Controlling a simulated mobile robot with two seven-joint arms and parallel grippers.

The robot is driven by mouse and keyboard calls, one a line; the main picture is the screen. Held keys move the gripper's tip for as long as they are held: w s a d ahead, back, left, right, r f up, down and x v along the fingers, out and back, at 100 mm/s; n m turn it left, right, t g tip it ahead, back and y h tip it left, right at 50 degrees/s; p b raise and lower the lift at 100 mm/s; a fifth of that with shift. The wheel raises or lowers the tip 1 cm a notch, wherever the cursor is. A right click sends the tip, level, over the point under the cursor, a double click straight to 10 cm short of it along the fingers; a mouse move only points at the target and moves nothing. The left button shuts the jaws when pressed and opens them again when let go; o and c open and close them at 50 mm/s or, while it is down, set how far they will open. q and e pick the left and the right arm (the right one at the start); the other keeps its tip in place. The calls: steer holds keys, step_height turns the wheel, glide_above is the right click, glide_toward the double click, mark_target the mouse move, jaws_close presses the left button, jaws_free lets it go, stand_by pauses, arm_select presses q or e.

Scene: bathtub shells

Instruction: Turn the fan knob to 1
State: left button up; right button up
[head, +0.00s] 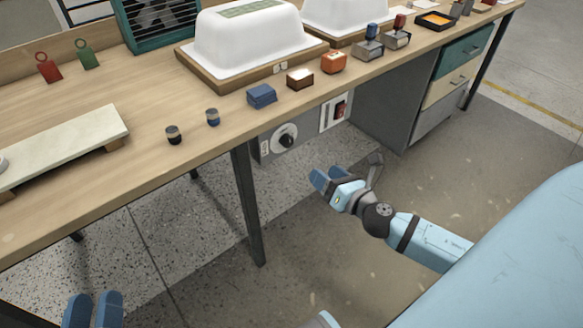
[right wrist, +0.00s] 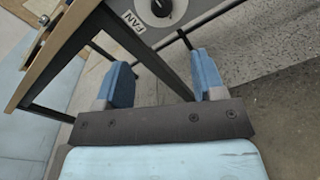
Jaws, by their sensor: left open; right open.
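The fan knob (head: 286,140) is a dark round knob on a white dial, on a grey panel under the bench's front edge. The right wrist view shows the knob (right wrist: 160,8) at the top edge, partly cut off, beside a white label reading FAN (right wrist: 133,21). My right gripper (head: 346,170) is open and empty, to the right of and below the knob in the head view, apart from it. Its two blue fingers stand wide apart in the right wrist view (right wrist: 162,78). My left gripper (head: 93,308) is open and empty at the bottom left, far from the knob. The dial's markings are too small to read.
A red switch (head: 340,109) sits on a panel right of the knob. The wooden bench (head: 215,145) overhangs both, carrying white tub shells (head: 245,40) and several small blocks. A dark bench leg (head: 247,205) stands left of the knob. The floor before the panel is clear.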

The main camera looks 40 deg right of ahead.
mark_target(290, 144)
steer(key=w+n, duration=0.1)
steer(key=w, duration=0.3)
steer(key=w+b, duration=0.1)
steer(key=w, duration=0.4)
steer(key=w+f+n+b, duration=0.1)
steer(key=w, duration=0.4)
steer(key=shift+w+a+n+t, duration=0.2)
steer(key=shift+a+n+t, duration=0.05)
steer(key=shift+n+t, duration=0.05)
arm_select(q)
steer(key=shift+s+d+f+h, duration=0.1)
steer(key=shift+f+h, duration=0.05)
steer(key=shift+f, duration=0.3)
steer(key=shift+s+d+f+h, duration=0.1)
steer(key=shift+f+h, duration=0.05)
steer(key=shift+f, duration=0.25)
steer(key=shift+r, duration=0.1)
arm_select(e)
steer(key=shift+r, duration=0.1)
steer(key=c, duration=0.9)
